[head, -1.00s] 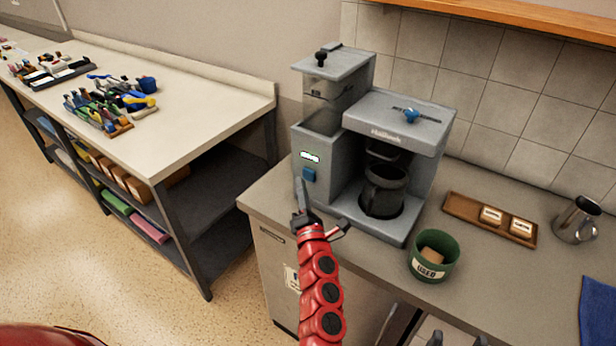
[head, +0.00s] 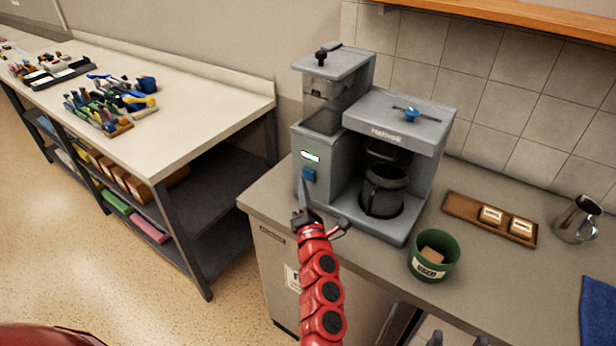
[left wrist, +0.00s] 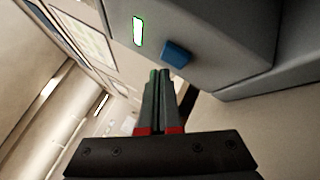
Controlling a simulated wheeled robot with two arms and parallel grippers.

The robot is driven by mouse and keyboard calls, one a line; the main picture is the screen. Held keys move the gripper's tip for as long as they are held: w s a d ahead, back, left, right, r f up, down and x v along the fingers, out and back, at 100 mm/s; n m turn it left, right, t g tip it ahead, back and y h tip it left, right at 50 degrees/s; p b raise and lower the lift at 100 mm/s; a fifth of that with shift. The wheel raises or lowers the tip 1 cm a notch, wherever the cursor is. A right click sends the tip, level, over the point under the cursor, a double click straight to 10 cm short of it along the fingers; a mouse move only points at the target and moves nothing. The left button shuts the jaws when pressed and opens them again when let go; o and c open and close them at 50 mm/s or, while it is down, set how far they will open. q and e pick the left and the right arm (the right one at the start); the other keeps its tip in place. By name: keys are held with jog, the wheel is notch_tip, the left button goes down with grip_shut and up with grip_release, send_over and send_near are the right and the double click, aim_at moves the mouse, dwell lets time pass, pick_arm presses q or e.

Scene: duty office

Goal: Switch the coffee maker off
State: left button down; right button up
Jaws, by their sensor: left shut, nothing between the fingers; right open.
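The grey coffee maker (head: 400,128) stands on the counter with a dark carafe (head: 384,190) in its bay. A small lit display (head: 310,157) is on its front left, with a blue switch (head: 309,175) just below it. Both also show in the left wrist view, the display (left wrist: 138,31) and the switch (left wrist: 176,53). My left gripper (head: 304,184) is shut and empty. Its fingertips are just below the switch; I cannot tell whether they touch the machine. My right gripper (head: 458,341) is open at the bottom edge, mostly cut off.
A green labelled pot (head: 433,270) stands in front of the machine. A wooden tray (head: 465,214) with two small blocks, a metal jug (head: 576,222) and a blue cloth (head: 597,312) are to the right. A workbench (head: 200,120) with tools stands at the left.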

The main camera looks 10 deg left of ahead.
pick_arm(q)
jog(key=shift+w+d, duration=0.15)
jog(key=shift+w, duration=0.2)
jog(key=shift+w+d+b, duration=0.15)
jog(key=shift+w+b, duration=0.25)
dwell(0.6)
jog(key=shift+s+a+b, duration=0.3)
jog(key=shift+s, duration=0.55)
jog(key=s+a+b, duration=0.1)
jog(key=s+a, duration=0.1)
jog(key=s, duration=0.3)
jog(key=shift+s, duration=0.35)
